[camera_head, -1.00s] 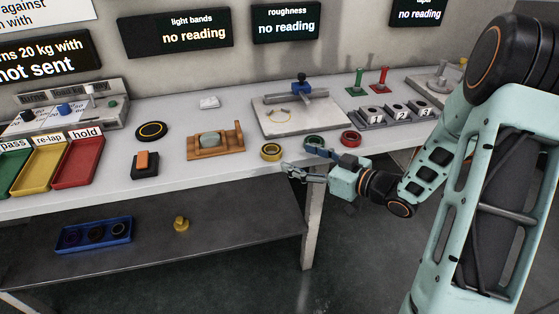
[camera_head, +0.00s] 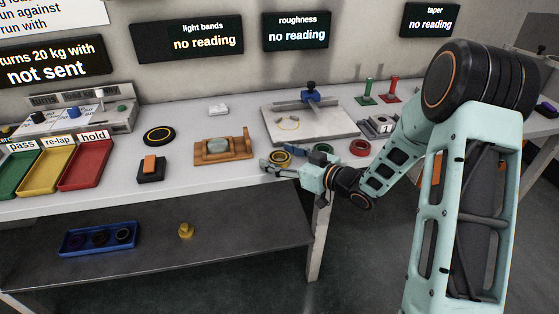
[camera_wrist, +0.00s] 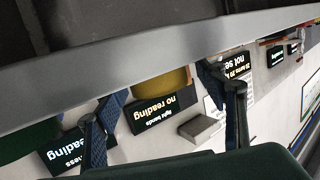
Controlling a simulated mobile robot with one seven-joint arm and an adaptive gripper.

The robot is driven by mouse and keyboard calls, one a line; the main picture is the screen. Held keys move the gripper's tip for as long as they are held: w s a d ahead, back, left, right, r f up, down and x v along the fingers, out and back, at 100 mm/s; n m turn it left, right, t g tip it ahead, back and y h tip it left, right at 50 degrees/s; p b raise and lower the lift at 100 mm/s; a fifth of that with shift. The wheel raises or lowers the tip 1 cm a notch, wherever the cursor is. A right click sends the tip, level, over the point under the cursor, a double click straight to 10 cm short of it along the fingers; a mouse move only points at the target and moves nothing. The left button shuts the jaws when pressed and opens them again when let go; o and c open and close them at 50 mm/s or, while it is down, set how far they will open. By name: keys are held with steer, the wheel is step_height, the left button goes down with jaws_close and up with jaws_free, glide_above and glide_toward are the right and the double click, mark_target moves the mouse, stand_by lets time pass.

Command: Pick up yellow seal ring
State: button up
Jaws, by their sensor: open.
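The yellow seal ring (camera_head: 281,158) lies on the white bench near its front edge, left of a green ring (camera_head: 323,149) and a red ring (camera_head: 360,148). My gripper (camera_head: 271,166) is open at the front edge, its fingers just in front of the yellow ring and partly covering it. In the wrist view the yellow ring (camera_wrist: 172,80) shows between the two spread blue fingers of my gripper (camera_wrist: 163,85). The bench edge cuts off part of it. I cannot tell whether a finger touches it.
The bench edge (camera_wrist: 130,62) runs close by my fingers. A wooden cradle (camera_head: 224,158) stands left of the yellow ring, and a plate with a gauge (camera_head: 340,129) stands behind it. Green, yellow and red trays stand far left. A lower shelf (camera_head: 250,250) holds a blue tray (camera_head: 72,247) and a brass piece (camera_head: 186,231).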

steer(key=c, duration=1.3)
steer(key=shift+r, duration=0.15)
steer(key=shift+r, duration=0.25)
step_height(320, 180, up, 2)
steer(key=shift+r+p, duration=0.15)
steer(key=shift+p, duration=0.3)
steer(key=s+d+r+p, duration=0.1)
steer(key=s+r+p, duration=0.1)
steer(key=s+r, duration=1)
steer(key=w+d+f+m+t+h, duration=0.1)
steer(key=w+d+m+t+h, duration=0.2)
steer(key=w+d+m+h, duration=0.4)
steer(key=w+d+f+m+t+h, duration=0.25)
steer(key=w+d+h, duration=0.25)
steer(key=d, duration=0.4)
step_height(320, 180, up, 23)
steer(key=p, duration=2.2)
steer(key=shift+d, duration=0.25)
